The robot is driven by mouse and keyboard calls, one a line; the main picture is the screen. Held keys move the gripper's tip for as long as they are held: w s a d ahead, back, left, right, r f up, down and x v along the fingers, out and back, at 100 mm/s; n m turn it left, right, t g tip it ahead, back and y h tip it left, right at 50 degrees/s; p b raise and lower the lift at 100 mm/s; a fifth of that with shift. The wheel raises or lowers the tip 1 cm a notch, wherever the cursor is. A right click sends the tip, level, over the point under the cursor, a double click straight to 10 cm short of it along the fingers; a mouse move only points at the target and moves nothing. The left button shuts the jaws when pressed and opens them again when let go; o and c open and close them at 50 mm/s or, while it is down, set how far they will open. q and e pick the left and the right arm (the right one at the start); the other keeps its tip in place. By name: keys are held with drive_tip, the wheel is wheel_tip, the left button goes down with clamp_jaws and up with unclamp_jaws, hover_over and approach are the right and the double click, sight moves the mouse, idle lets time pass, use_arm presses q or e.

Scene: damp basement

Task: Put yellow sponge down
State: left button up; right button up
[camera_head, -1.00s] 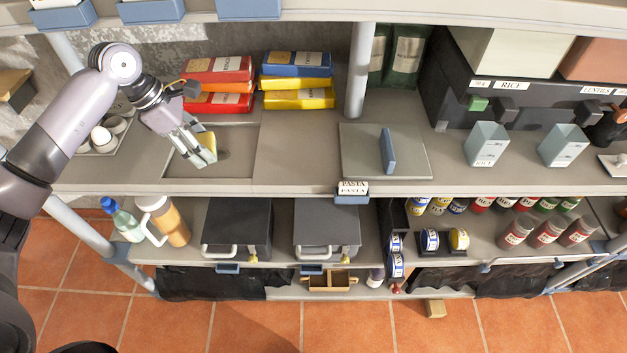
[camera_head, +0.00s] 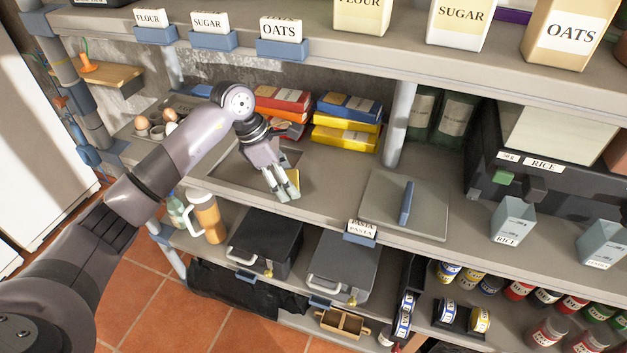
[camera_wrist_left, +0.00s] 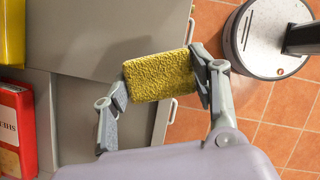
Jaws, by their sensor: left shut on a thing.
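The yellow sponge (camera_wrist_left: 160,76) is a rough rectangular block. In the left wrist view it sits between the two fingers of my left gripper (camera_wrist_left: 160,85), which is shut on it. In the head view the left gripper (camera_head: 283,192) points down over the middle shelf (camera_head: 330,190), beside a shallow recessed tray area (camera_head: 222,174). Only a small yellow edge of the sponge (camera_head: 294,181) shows there behind the fingers. I cannot tell whether the sponge touches the shelf. My right gripper is not in view.
Red packets (camera_head: 283,98) and yellow and blue packets (camera_head: 345,118) are stacked behind the gripper. A shelf post (camera_head: 398,122) stands between. Eggs (camera_head: 157,130) sit at the left.

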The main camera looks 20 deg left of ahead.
use_arm(q)
drive_tip(key=p, duration=0.1)
hover_over(317, 198)
drive_tip(key=a, duration=0.2)
drive_tip(key=shift+s+d, duration=0.25)
drive_tip(key=shift+s, duration=0.1)
drive_tip(key=p+x, duration=0.2)
drive_tip(key=x, duration=0.1)
drive_tip(key=shift+s+a+f+p, duration=0.1)
drive_tip(key=shift+a+f+p, duration=0.1)
drive_tip(key=shift+f+p, duration=0.1)
drive_tip(key=shift+f, duration=0.1)
drive_tip(key=shift+s+a+f+b, duration=0.1)
drive_tip(key=shift+f+b, duration=0.35)
drive_tip(key=shift+b, duration=0.2)
drive_tip(key=o, duration=1.1)
drive_tip(key=shift+f, duration=0.2)
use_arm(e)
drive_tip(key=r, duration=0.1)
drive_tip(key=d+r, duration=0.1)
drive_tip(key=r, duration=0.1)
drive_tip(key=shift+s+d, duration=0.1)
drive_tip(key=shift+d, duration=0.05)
use_arm(q)
drive_tip(key=shift+r, duration=0.15)
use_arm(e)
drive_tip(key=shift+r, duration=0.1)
